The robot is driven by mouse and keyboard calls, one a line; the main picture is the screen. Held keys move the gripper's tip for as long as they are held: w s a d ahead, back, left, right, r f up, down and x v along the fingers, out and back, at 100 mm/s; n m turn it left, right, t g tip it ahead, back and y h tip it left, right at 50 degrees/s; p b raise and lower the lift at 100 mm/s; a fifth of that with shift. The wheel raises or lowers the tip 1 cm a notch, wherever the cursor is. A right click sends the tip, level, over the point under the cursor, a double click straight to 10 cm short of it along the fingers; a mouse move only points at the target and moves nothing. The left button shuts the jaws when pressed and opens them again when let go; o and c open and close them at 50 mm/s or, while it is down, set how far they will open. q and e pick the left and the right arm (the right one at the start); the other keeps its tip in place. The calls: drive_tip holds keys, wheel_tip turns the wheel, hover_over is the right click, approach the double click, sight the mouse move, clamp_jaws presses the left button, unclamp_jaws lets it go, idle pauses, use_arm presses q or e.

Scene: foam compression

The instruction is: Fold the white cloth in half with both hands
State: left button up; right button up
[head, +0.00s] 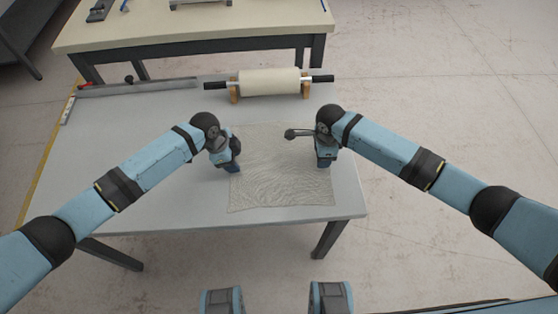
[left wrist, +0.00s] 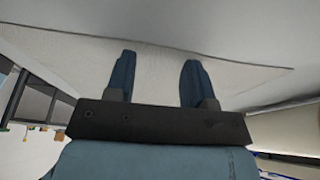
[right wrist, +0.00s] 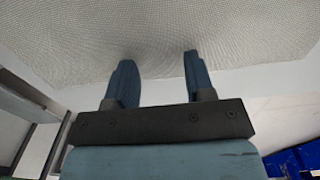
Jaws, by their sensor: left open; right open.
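The white cloth (head: 280,185) lies spread flat and slightly wrinkled on the grey table, near its front edge. It also shows in the left wrist view (left wrist: 225,70) and the right wrist view (right wrist: 155,35). My left gripper (head: 232,170) is open at the cloth's left edge; its two blue fingers (left wrist: 155,75) are apart with nothing clearly between them. My right gripper (head: 325,165) is open over the cloth's right side; its fingers (right wrist: 158,75) are apart and point at the cloth. I cannot tell whether either gripper touches the cloth.
A rolling pin (head: 270,82) with dark handles rests on wooden supports at the table's back. A grey metal bar (head: 140,88) lies at the back left. The grey table (head: 110,175) is clear on its left. A second table (head: 250,25) stands behind.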

use_arm(q)
drive_tip(key=shift+f, duration=0.1)
use_arm(e)
drive_tip(key=shift+f, duration=0.15)
idle(0.3)
use_arm(q)
drive_tip(key=shift+s, duration=0.1)
clamp_jaws()
use_arm(e)
clamp_jaws()
